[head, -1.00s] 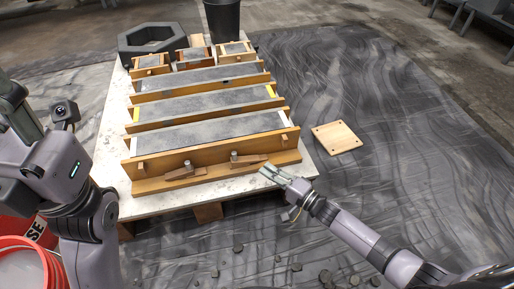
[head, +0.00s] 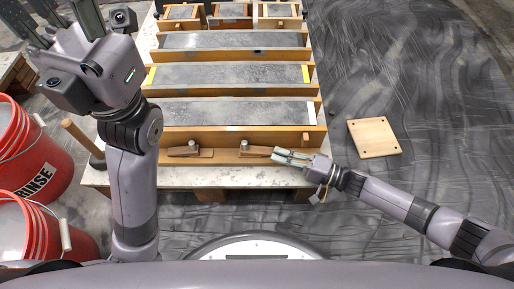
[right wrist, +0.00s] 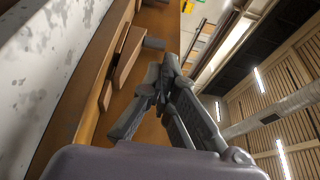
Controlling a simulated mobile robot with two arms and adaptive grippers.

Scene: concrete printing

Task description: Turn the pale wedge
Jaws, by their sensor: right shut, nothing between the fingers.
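Two wooden wedges lie along the front board of the formwork, the left wedge (head: 190,152) and the right wedge (head: 256,151), each by a grey peg. Both look mid-brown; I cannot tell which is the pale one. The right wrist view also shows a wedge (right wrist: 128,52) beside the board. My right gripper (head: 276,154) is shut and empty, its fingertips at the right end of the right wedge; I cannot tell if they touch. It also shows in the right wrist view (right wrist: 166,68). My left gripper (head: 60,18) is raised at the upper left, fingers apart and empty.
The formwork with grey concrete (head: 232,112) stands on a pale speckled table (head: 220,178). A wooden plate (head: 374,138) lies on the sheeted floor at right. Red buckets (head: 38,160) stand at left, near an upright wooden handle (head: 80,138). The floor at right is mostly clear.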

